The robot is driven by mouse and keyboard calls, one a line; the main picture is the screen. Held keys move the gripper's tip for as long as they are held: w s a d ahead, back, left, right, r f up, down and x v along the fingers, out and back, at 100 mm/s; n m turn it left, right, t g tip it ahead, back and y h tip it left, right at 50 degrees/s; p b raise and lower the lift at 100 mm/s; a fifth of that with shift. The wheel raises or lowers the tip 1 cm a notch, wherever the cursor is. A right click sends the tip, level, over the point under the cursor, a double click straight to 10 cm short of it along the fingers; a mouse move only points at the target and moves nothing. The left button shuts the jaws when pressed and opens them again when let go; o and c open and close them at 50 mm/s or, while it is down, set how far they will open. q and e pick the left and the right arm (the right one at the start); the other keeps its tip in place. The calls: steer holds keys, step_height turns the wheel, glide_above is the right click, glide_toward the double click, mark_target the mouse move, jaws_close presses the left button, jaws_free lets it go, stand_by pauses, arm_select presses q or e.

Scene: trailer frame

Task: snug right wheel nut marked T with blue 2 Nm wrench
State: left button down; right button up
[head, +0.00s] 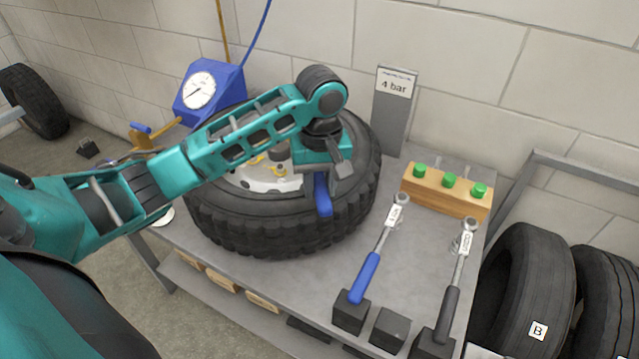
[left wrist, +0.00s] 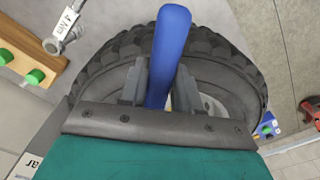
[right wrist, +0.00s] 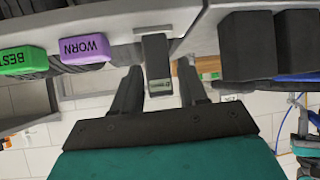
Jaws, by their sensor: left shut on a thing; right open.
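The wheel lies flat on the bench, its black tyre (head: 250,235) around a pale hub (head: 262,178) with yellow parts. My left gripper (head: 328,174) is over the hub's right side, shut on a blue wrench handle (head: 322,196); the handle also shows in the left wrist view (left wrist: 170,50). The wrench's head is hidden, so I cannot tell whether it touches a nut. The right nut and its T mark are hidden. Another blue-handled wrench (head: 365,275) leans on a black block at the right. My right gripper (right wrist: 157,85) is open in the right wrist view.
A wooden rack (head: 445,190) holds green-topped pieces. A "4 bar" sign (head: 395,105) and a blue gauge box (head: 232,85) stand behind. An empty black block (head: 388,328) sits at the bench's front edge. Tyres (head: 520,290) stand right.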

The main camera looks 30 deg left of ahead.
arm_select(q)
steer(key=shift+r, duration=0.25)
steer(key=shift+r, duration=1)
stand_by(0.8)
steer(key=shift+r, duration=1.95)
steer(key=c, duration=1.4)
jaws_free()
jaws_close()
